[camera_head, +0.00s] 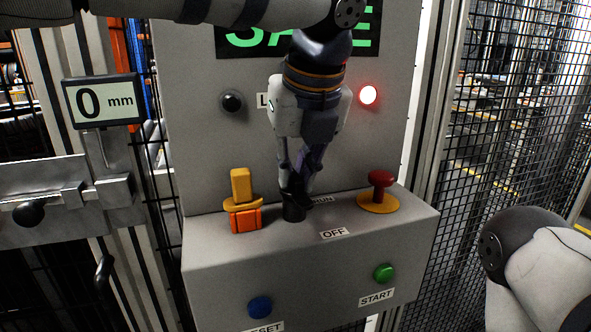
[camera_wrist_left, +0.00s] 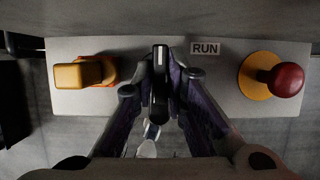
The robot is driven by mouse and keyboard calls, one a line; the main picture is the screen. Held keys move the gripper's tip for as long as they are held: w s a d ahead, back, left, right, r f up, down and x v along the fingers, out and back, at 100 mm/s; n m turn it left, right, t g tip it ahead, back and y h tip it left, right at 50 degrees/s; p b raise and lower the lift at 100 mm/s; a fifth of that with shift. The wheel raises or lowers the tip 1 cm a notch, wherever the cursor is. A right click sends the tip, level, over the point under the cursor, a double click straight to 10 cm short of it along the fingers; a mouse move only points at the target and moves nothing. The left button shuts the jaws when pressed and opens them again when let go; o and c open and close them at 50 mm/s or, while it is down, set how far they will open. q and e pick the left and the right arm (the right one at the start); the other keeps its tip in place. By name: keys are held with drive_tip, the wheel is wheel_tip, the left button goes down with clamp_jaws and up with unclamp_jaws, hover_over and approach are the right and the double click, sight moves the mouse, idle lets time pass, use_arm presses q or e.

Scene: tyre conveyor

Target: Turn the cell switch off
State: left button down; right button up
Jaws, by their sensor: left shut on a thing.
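The cell switch (camera_head: 293,212) is a black knob on top of the grey control box, between the yellow-orange piece and the red mushroom button. My left gripper (camera_head: 294,190) reaches down onto it from above. In the left wrist view the knob (camera_wrist_left: 160,75) stands between the two fingers, which are shut on it, and its white line points toward the top of the picture. The RUN label (camera_wrist_left: 205,48) is right of that line. The OFF label (camera_head: 334,233) shows in the head view, nearer the box's front edge. My right gripper is out of view.
A yellow key-like piece in an orange base (camera_head: 245,218) stands left of the switch. A red mushroom button (camera_head: 380,186) stands right. A blue button (camera_head: 259,307) and a green START button (camera_head: 384,273) are on the front face. A red lamp (camera_head: 369,95) glows on the panel.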

sight(307, 205)
use_arm(q)
drive_tip(key=c, duration=1.6)
unclamp_jaws()
drive_tip(key=shift+c, duration=0.2)
drive_tip(key=v, duration=1.2)
